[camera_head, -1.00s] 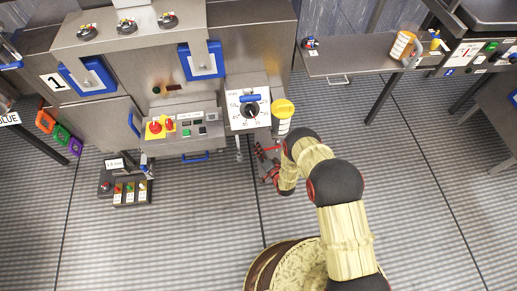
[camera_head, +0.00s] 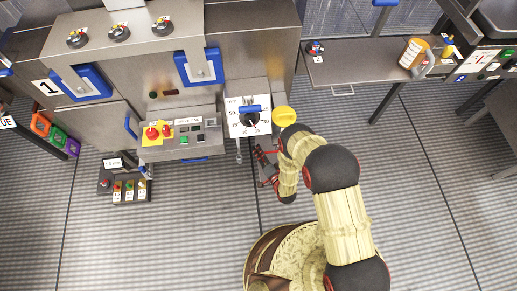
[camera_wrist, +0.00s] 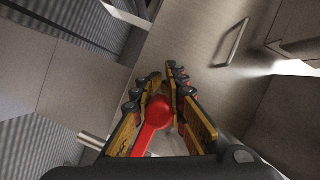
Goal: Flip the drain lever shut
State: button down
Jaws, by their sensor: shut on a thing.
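A red lever with a rounded end (camera_wrist: 155,115) lies between the fingers of my gripper (camera_wrist: 163,76) in the wrist view. My gripper is shut on it, with the fingers on both sides and their tips reaching past it. In the head view my gripper (camera_head: 264,165) is low, below the dial panel and in front of the machine. The lever is too small and covered there to make out its angle. A short metal pipe end (camera_wrist: 92,140) shows left of the fingers in the wrist view.
The dial panel (camera_head: 236,124) and a yellow-lidded container (camera_head: 284,116) are just above my wrist. A control box with red knobs (camera_head: 184,134) is to the left. A button box (camera_head: 124,186) stands on the floor. A side table (camera_head: 355,72) is at right.

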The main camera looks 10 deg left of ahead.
jog(key=c, duration=1.7)
grip_release()
jog(key=shift+c, duration=0.2)
jog(key=v, duration=1.2)
